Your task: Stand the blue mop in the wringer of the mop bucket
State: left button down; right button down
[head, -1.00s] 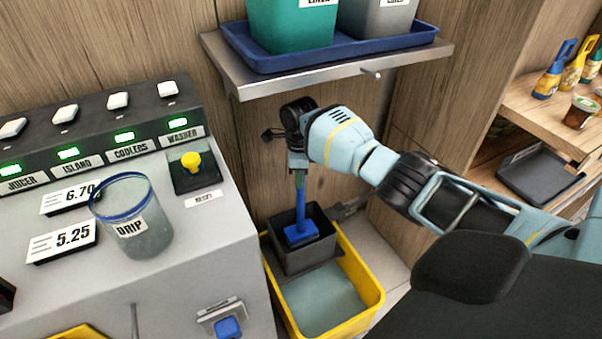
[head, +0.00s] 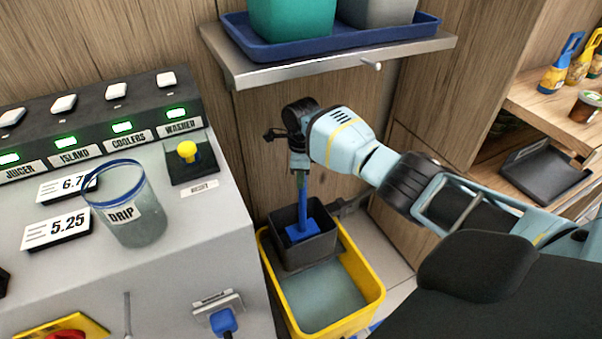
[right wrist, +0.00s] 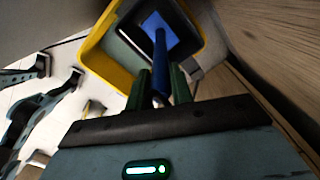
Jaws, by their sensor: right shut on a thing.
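The blue mop (head: 302,231) is upright, with its flat blue head inside the dark grey wringer (head: 306,255) at the back of the yellow mop bucket (head: 374,292). My right gripper (head: 299,168) is above the wringer, shut on the mop's handle. In the right wrist view the gripper's fingers (right wrist: 160,88) are on either side of the blue handle, and the mop head (right wrist: 158,35) lies within the dark wringer (right wrist: 192,38). Whether the head touches the wringer floor I cannot tell. The left gripper is not in view.
A grey counter with a DRIP jug (head: 128,212) and a yellow button (head: 187,151) stands left of the bucket. A metal shelf (head: 290,72) with a blue tray (head: 330,42) hangs above my right gripper. Greyish liquid shows in the bucket's front part.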

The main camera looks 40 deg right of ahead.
jog(key=c, duration=1.2)
grip_release()
jog(key=shift+c, duration=0.2)
jog(key=shift+r, duration=0.3)
notch_tip(320, 180, up, 7)
jog(key=shift+f+p, duration=0.1)
jog(key=shift+p, duration=1.05)
jog(key=shift+r, duration=0.65)
